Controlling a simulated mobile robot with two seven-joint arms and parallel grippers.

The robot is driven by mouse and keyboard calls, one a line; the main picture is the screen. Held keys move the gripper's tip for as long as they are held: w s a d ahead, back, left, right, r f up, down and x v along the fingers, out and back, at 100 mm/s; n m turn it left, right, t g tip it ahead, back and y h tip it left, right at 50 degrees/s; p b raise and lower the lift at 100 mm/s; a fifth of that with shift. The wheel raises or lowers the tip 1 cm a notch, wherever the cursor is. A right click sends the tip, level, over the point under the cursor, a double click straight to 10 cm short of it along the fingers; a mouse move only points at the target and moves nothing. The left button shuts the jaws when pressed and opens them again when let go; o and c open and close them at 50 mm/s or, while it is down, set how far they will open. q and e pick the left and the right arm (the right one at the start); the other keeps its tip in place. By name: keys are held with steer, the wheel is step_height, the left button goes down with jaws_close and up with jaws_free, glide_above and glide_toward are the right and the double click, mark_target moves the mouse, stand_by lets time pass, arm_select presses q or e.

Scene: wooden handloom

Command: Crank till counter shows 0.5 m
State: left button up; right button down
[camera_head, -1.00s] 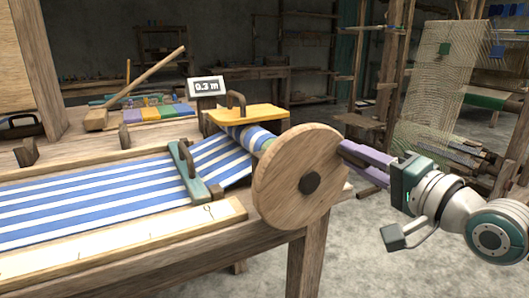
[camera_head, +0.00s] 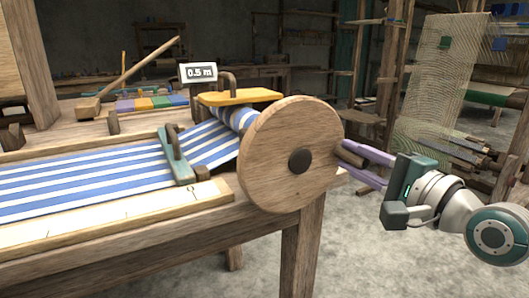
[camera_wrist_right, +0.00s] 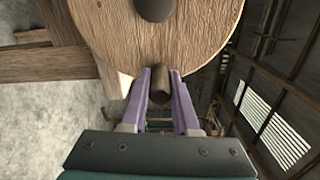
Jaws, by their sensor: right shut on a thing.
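The counter (camera_head: 198,73) is a small white display on a dark post and reads 0.5 m. The crank is a round wooden disc (camera_head: 270,160) with a dark hub (camera_head: 300,161) on the loom's right end. Its short brown handle (camera_head: 350,155) sticks out from the right part of the disc face. My right gripper (camera_head: 358,162) has purple fingers and is shut around this handle. The right wrist view shows the handle (camera_wrist_right: 176,83) between the two fingers, below the disc (camera_wrist_right: 128,48). My left gripper is not in view.
Blue-and-white striped cloth (camera_head: 80,182) runs across the loom to the roller behind the disc. A green clamp bar (camera_head: 177,160) crosses it. Floor right of the loom is clear near my arm.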

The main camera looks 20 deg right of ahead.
steer(key=shift+f, duration=0.2)
steer(key=c, duration=0.7)
jaws_free()
steer(key=shift+a+r, duration=0.1)
steer(key=shift+s, duration=0.5)
steer(key=s, duration=0.3)
steer(key=s+p, duration=0.1)
steer(key=s, duration=0.2)
steer(key=s+p, duration=0.1)
steer(key=s, duration=0.2)
steer(key=shift+d, duration=0.4)
